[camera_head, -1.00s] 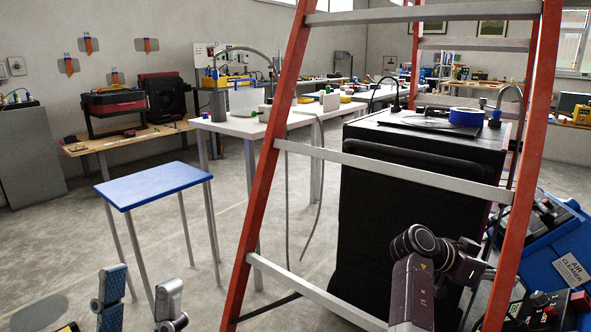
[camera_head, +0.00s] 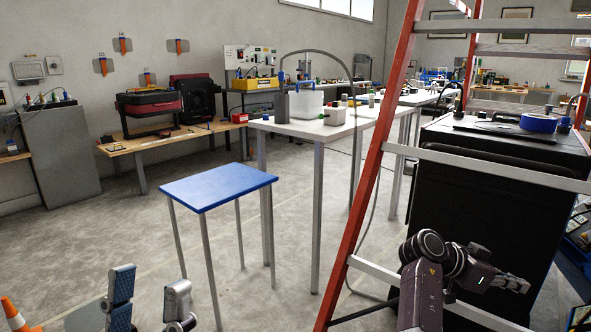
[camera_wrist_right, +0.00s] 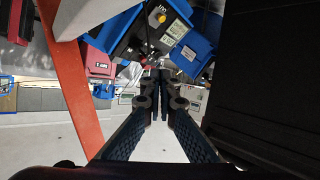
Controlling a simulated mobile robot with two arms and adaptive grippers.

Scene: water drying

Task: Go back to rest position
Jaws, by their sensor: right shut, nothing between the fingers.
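My left gripper (camera_head: 149,286) shows at the bottom left of the head view, with its two fingers apart and nothing visible between them. My right arm comes up at the bottom right of the head view, and my right gripper (camera_head: 515,284) points right, in front of the black cabinet. In the right wrist view my right gripper (camera_wrist_right: 160,76) has its fingers together and is empty. No held object shows in either gripper.
A red stepladder (camera_head: 372,190) stands close, left of the black cabinet (camera_head: 470,190). A blue-topped table (camera_head: 220,187) stands mid-left. An orange cone (camera_head: 13,314) is at the lower left. Blue cases (camera_wrist_right: 115,35) lie beyond my right gripper. Open floor (camera_head: 130,215) lies left of the blue table.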

